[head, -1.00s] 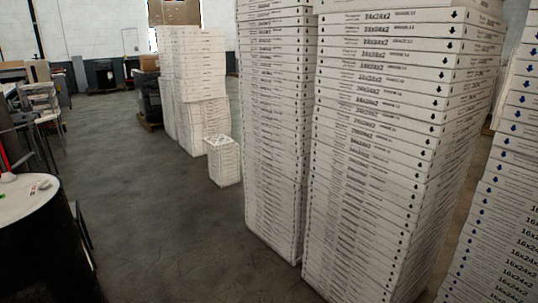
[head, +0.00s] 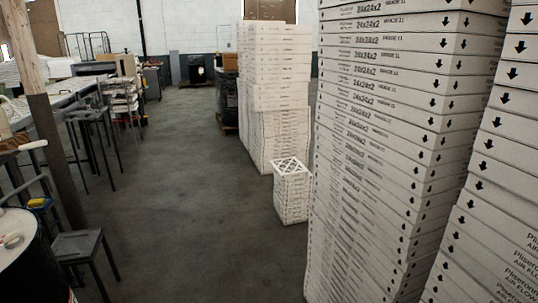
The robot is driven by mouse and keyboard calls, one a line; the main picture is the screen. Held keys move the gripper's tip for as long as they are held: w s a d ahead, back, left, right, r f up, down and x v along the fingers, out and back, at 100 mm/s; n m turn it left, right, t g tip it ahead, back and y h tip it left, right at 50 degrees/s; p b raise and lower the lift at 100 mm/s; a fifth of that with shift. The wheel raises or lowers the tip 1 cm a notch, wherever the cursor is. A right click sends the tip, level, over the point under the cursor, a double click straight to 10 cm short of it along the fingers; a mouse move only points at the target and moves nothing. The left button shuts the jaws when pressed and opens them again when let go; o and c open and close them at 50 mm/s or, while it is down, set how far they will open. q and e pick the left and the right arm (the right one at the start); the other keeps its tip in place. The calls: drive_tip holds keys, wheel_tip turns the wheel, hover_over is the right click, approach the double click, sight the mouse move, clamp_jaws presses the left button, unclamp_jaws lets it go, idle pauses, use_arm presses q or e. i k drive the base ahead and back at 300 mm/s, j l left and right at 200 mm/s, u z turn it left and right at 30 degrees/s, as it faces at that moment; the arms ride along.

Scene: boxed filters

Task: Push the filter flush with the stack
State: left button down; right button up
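A tall stack of white boxed filters (head: 380,150) marked 24x24x2 stands at the right of the head view, running past the top edge. Its box edges look slightly uneven, but I cannot tell which single filter sticks out. Another tall filter stack (head: 500,200) with black arrows stands at the far right, closer to me and cut by the frame. A farther stack (head: 275,95) stands beyond, with a short stack (head: 291,195) in front of it on the floor. Neither of my grippers shows.
Open grey floor (head: 195,210) runs down the middle. At the left are a dark drum (head: 30,265) with a white top, a stool (head: 78,245), a post (head: 50,130) and workbenches. A dark wrapped pallet load (head: 228,95) stands at the back.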

sight(287, 168)
drive_tip(key=i+j+u, duration=0.2)
drive_tip(key=i, duration=0.75)
drive_tip(key=i+j+u, duration=0.1)
drive_tip(key=i+u, duration=0.15)
drive_tip(key=i, duration=0.7)
drive_tip(key=i+j+z, duration=0.2)
drive_tip(key=i+z, duration=0.3)
drive_tip(key=i+j+z, duration=0.3)
drive_tip(key=z, duration=0.15)
drive_tip(key=i+j+z, duration=0.65)
drive_tip(key=j+z, duration=0.7)
drive_tip(key=j, duration=0.7)
drive_tip(key=k+j+z, duration=0.1)
drive_tip(key=j+z, duration=0.25)
drive_tip(key=j, duration=0.65)
